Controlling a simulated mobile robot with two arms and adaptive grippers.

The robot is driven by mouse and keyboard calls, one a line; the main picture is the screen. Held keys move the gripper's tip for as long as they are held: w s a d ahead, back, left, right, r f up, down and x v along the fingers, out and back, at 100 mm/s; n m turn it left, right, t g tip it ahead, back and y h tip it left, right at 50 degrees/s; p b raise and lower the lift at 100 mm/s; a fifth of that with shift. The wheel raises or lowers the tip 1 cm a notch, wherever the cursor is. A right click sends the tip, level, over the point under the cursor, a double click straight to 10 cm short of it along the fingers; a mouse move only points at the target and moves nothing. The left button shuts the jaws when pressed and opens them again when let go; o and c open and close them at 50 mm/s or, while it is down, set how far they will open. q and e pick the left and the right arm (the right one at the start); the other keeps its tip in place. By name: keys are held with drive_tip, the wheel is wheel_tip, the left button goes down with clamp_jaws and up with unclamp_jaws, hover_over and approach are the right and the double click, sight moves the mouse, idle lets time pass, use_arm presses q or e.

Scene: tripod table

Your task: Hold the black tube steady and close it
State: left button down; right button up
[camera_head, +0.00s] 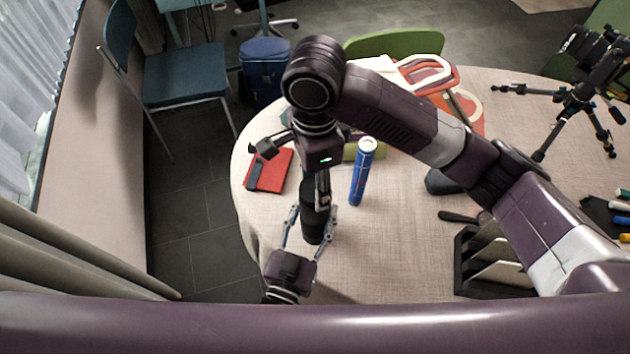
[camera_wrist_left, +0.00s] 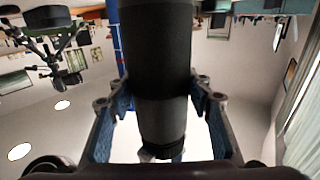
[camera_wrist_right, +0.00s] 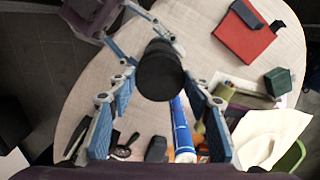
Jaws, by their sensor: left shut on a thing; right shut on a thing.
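The black tube (camera_head: 313,226) stands roughly upright near the table's left front edge. My left gripper (camera_head: 314,213) is shut on it from the front, a finger on each side. In the left wrist view the tube (camera_wrist_left: 160,60) fills the middle between the fingers, black with a greyer section. My right gripper (camera_head: 322,192) comes from above and is shut on the tube's upper end. The right wrist view looks down on the tube's round black end (camera_wrist_right: 160,72) between the fingers. Whether a separate cap is seated cannot be told; the right gripper partly hides the joint.
A blue cylinder (camera_head: 361,176) stands close to the right of the grippers. A red book (camera_head: 272,172) lies to the left. A dark rack (camera_head: 470,262) is at the front right, and a tripod with a camera (camera_head: 580,95) stands at the far right. The table edge is close on the left.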

drive_tip(key=m, duration=0.4)
drive_tip(key=o, duration=0.9)
drive_tip(key=shift+o, duration=0.2)
drive_tip(key=shift+c, duration=0.4)
